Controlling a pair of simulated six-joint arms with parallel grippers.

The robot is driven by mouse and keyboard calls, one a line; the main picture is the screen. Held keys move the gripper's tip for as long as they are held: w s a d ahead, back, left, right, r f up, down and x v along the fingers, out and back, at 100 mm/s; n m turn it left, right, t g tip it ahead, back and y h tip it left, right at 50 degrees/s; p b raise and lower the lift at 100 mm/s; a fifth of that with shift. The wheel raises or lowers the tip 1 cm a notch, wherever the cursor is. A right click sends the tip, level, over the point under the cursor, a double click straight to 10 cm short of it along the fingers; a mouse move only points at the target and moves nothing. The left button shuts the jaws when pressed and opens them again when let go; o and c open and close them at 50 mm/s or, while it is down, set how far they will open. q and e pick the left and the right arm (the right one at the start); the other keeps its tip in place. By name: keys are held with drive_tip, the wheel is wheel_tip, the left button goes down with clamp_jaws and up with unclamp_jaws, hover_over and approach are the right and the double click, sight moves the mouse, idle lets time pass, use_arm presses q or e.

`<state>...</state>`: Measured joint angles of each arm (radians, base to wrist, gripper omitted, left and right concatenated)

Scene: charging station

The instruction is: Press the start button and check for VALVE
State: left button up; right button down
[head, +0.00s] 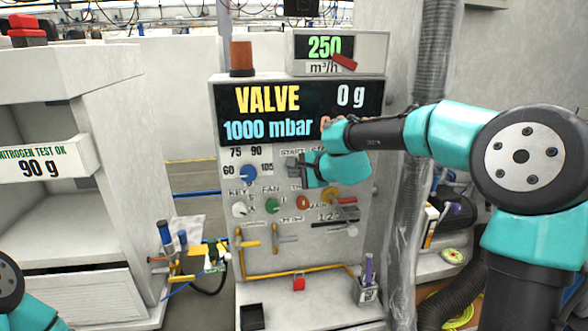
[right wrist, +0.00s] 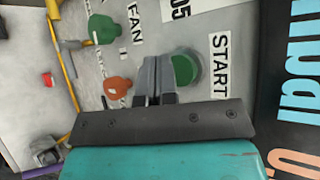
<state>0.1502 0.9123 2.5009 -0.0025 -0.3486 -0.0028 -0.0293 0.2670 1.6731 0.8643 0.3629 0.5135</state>
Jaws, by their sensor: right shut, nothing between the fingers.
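The charging station's display (head: 268,102) reads VALVE in yellow, 0 g in white and 1000 mbar in blue. My right gripper (head: 293,167) is at the START area of the panel (head: 232,180) and covers the button in the head view. In the right wrist view the round green start button (right wrist: 185,69) shows beside the START label (right wrist: 220,64). The shut, empty fingers (right wrist: 156,63) overlap the button's edge in that view. I cannot tell whether they touch it. My left gripper is out of view; only parts of my left arm show at the lower left.
A blue knob (head: 249,173), a green FAN knob (head: 272,206) and an orange knob (head: 302,203) sit close by on the panel. A small upper display (head: 340,52) reads 250 m³/h. A corrugated hose (head: 412,220) hangs right of the station.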

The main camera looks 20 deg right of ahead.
drive_tip(key=s, duration=0.5)
drive_tip(key=shift+a, duration=0.4)
drive_tip(key=shift+w, duration=0.1)
idle(0.4)
drive_tip(key=s+f+n+g+h, duration=0.2)
drive_tip(key=s+f+n+g, duration=0.15)
drive_tip(key=f, duration=1.25)
drive_tip(key=s+f+n+g+h, duration=0.15)
drive_tip(key=s+f, duration=0.25)
drive_tip(key=f, duration=1.1)
drive_tip(key=s+a+f+n+g, duration=0.1)
drive_tip(key=s+f+n, duration=0.3)
drive_tip(key=s+f, duration=0.5)
drive_tip(key=s+a+f+n+g, duration=0.1)
drive_tip(key=s+f+n+g, duration=0.3)
drive_tip(key=s+f, duration=0.5)
drive_tip(key=shift+s+a+f+n+y, duration=0.3)
drive_tip(key=shift+f+n+y, duration=0.1)
drive_tip(key=shift+f, duration=0.45)
